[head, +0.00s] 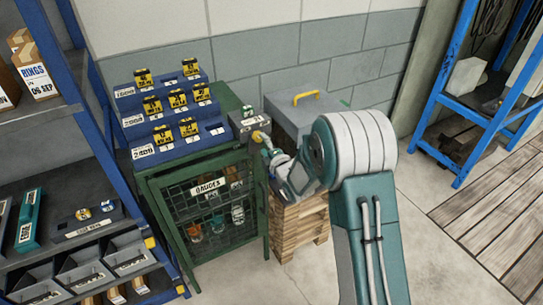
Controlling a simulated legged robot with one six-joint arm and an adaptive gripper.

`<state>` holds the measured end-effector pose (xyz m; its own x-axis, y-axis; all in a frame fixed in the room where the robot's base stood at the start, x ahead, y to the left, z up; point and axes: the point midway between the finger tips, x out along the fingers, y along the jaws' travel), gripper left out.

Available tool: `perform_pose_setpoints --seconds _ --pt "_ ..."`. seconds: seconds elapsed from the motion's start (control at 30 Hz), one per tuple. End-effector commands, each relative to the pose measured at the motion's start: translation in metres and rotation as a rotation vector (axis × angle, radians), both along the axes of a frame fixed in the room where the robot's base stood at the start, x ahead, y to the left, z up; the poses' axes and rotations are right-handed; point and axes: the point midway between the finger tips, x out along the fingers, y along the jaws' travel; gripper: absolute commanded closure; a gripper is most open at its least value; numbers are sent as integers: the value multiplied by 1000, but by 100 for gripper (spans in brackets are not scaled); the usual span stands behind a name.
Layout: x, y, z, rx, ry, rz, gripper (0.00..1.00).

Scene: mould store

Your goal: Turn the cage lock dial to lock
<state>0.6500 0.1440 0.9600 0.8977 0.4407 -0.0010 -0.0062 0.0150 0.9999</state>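The green gauge cage (148,196) stands against the wall with its mesh door closed and a GAUGES label on it. A small grey box (240,128) with small labels sits at the right of the cage top. A small yellow part (257,136) shows at the box's lower right edge; it may be the lock dial, but its setting is too small to read. My gripper (265,143) is right at this yellow part, pointing left. I cannot tell whether its fingers touch or grip it. My arm comes in from the right.
A stepped blue rack (178,146) with yellow tags stands on the cage top, left of the box. A grey case (292,112) with a yellow handle and a wooden crate (290,236) stand behind and below my arm. Blue shelving (92,120) is close on the left.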

Motion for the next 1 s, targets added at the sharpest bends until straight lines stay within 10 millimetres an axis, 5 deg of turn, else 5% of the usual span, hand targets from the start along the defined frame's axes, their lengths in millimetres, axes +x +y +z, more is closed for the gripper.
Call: perform_pose_setpoints --seconds 0.4,0.77,0.93,1.0 --pt "-65 -29 -1 -3 1 1 21" --pt "-71 -31 -2 -3 1 3 21" --pt "-75 -35 -4 12 11 -18 97" --pt "-81 -40 -6 33 23 -49 100"
